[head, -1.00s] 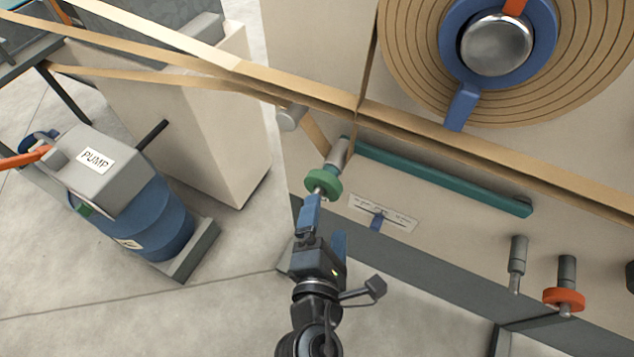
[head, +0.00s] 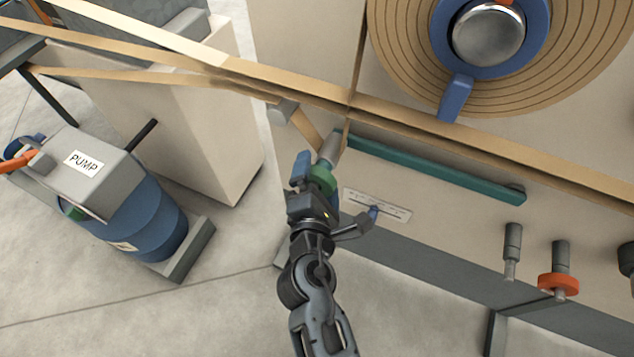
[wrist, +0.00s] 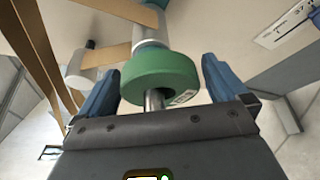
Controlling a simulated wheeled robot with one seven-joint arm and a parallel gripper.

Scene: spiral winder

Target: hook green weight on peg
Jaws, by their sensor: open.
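The green weight (head: 322,180) is a thick ring around a silver rod below the grey cylinder (head: 330,147) at the left end of the teal bar. In the wrist view the green weight (wrist: 160,75) sits between my two blue fingers, with the silver rod coming out of it toward my palm. My gripper (wrist: 158,92) is open, with a gap visible on each side. In the head view my gripper (head: 318,178) partly covers the weight. A bare grey peg (head: 512,250) stands out from the panel at the lower right.
An orange weight (head: 558,285) is on another peg to the right of the bare one. A teal bar (head: 430,168) and a tan strip (head: 420,122) cross the panel above. The blue pump drum (head: 145,215) stands at left.

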